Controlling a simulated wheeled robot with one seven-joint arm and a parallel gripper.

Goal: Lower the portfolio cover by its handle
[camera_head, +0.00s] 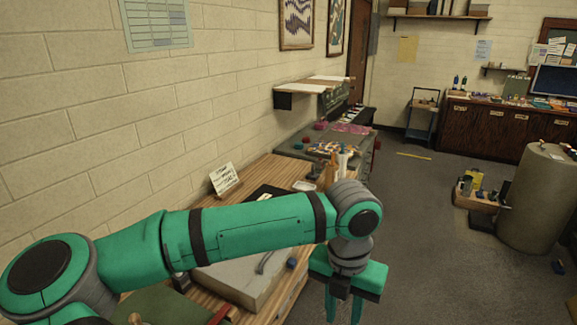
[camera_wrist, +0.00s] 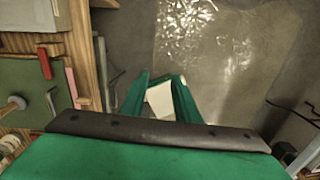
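My gripper (camera_head: 344,309) hangs pointing down, off the right edge of the workbench. Its two green fingers stand apart, and their tips are cut off at the bottom of the head view. In the wrist view the fingers (camera_wrist: 162,86) are apart, with a pale patch between them; I cannot tell what it is. A flat grey box-like piece (camera_head: 225,278) lies on the bench left of the gripper, with a dark curved bar (camera_head: 264,262) on top. It may be the portfolio and its handle, but I cannot be sure. My arm hides part of it.
The wooden workbench (camera_head: 290,172) runs along the brick wall. A small sign (camera_head: 224,179), bottles (camera_head: 342,161) and a white dish (camera_head: 305,186) stand farther back. In the wrist view, a glossy clear sheet (camera_wrist: 225,45) lies on the grey floor. Floor right of the bench is mostly free.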

